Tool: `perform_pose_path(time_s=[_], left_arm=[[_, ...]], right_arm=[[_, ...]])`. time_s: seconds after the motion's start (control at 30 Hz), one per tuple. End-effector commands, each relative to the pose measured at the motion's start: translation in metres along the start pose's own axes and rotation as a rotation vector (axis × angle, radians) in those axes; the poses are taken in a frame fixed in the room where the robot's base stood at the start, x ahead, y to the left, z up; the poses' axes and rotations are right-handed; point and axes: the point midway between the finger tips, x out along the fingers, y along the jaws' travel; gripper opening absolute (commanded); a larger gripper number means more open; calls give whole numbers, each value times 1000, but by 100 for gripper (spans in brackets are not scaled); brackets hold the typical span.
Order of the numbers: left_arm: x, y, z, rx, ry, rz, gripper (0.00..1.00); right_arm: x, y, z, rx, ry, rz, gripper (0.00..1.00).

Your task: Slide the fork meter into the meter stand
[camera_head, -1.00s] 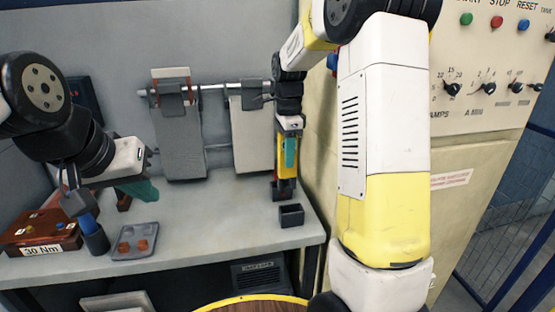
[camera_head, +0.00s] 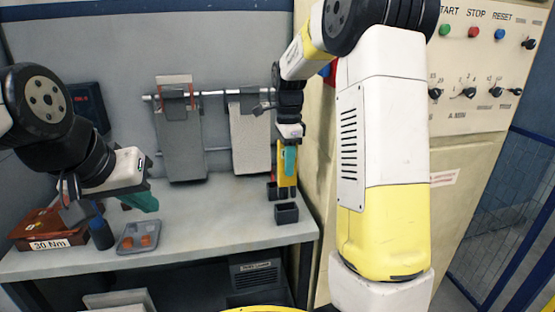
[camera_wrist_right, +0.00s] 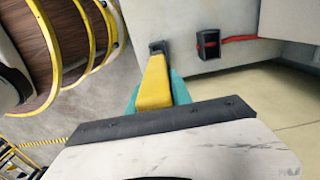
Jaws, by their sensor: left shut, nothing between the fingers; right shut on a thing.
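The fork meter (camera_head: 287,175) is a yellow upright bar with a dark lower end. It hangs in my right gripper (camera_head: 290,160), whose teal fingers are shut on it. The dark open-topped meter stand (camera_head: 286,213) sits on the bench near its right front edge, just below and in front of the meter in the head view. The meter is outside it. In the right wrist view the meter (camera_wrist_right: 154,85) points away, and a black hollow box (camera_wrist_right: 208,45), apparently the stand, lies to its right. My left gripper (camera_head: 142,201) is shut and empty above the bench's left part.
A grey tray (camera_head: 126,245) with orange pieces, a blue-and-black cylinder (camera_head: 101,232) and a brown box marked 30 Nm (camera_head: 40,240) are at the bench's left. Grey hanging panels (camera_head: 181,140) are behind. A cream control cabinet (camera_head: 460,160) borders the right. The middle bench top is clear.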

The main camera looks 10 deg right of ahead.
Motion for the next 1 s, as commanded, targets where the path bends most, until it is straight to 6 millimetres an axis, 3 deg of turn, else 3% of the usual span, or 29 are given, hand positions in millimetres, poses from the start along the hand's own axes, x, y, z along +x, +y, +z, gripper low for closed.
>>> perform_pose_path(time_s=[1.0], left_arm=[[0, 0, 0, 0, 0, 0, 0]], right_arm=[[72, 0, 0, 0, 0, 2, 0]])
